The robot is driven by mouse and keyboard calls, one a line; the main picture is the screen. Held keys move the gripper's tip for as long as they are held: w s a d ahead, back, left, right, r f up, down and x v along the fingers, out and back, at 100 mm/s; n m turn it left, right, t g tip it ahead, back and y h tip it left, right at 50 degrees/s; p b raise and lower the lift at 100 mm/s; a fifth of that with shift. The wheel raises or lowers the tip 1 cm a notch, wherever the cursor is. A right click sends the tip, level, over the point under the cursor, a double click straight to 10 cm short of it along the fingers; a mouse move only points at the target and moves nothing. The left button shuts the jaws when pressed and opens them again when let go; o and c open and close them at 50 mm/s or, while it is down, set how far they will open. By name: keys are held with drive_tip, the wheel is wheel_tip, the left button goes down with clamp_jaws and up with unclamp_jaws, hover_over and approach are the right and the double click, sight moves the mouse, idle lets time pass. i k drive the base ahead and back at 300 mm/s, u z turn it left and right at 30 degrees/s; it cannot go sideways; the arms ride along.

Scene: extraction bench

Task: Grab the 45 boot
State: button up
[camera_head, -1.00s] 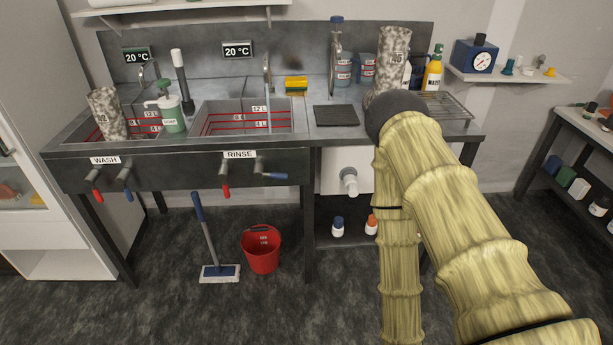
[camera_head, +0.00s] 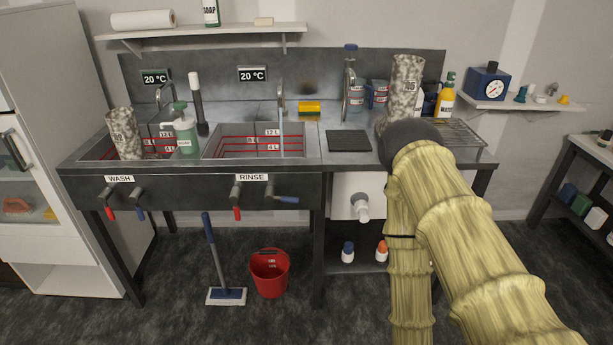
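Two tall, mottled grey-brown boots are in view. One boot (camera_head: 124,135) stands tilted in the left wash sink, with a small number label too blurred to read surely. The other boot (camera_head: 404,90) stands upright at the right of the bench, beside the drying rack. Its label seems to read 45 or 46; I cannot tell which. My yellow-sleeved arm rises from the lower right, and its dark rounded joint covers the foot of the right boot. My gripper is hidden behind the arm, so its fingers and any contact do not show.
The bench holds the rinse sink (camera_head: 255,142), soap bottle (camera_head: 186,135), brush (camera_head: 198,103), yellow sponge (camera_head: 309,107), dark mat (camera_head: 348,141) and wire rack (camera_head: 455,133). A red bucket (camera_head: 270,273) and mop (camera_head: 226,294) stand on the floor in front.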

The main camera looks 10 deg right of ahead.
sight(407, 70)
drive_tip(key=z, duration=2.35)
drive_tip(key=i, duration=1.4)
drive_tip(key=u, duration=2.55)
